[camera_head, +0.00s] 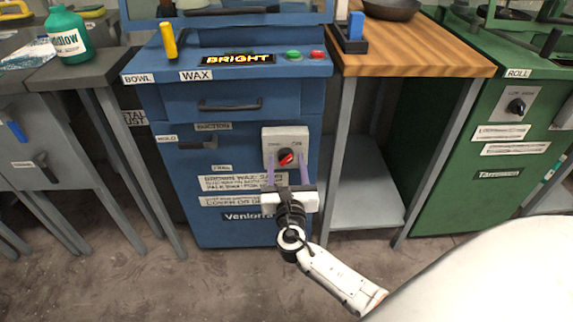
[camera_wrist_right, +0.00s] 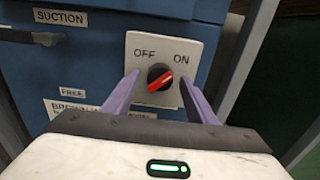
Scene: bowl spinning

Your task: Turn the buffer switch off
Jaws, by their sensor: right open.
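The buffer switch is a black rotary knob with a red bar (camera_head: 286,158) on a pale plate (camera_head: 272,133) on the blue cabinet front. In the right wrist view the knob (camera_wrist_right: 160,77) sits below the words OFF at left and ON at right. Its red bar slants from lower left to upper right, toward the ON side. My right gripper (camera_head: 285,166) is open, with its purple fingers on either side of the knob. In the wrist view the fingers (camera_wrist_right: 159,80) show clear gaps to the knob. I cannot tell how deep they reach. My left gripper is not in view.
The blue cabinet (camera_head: 230,100) carries a lit BRIGHT sign (camera_head: 238,59), green and red buttons (camera_head: 293,55) and a yellow handle (camera_head: 169,41). A suction lever (camera_head: 198,145) is left of the switch. A wooden-topped table (camera_head: 420,50) and a green cabinet (camera_head: 480,190) stand to the right.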

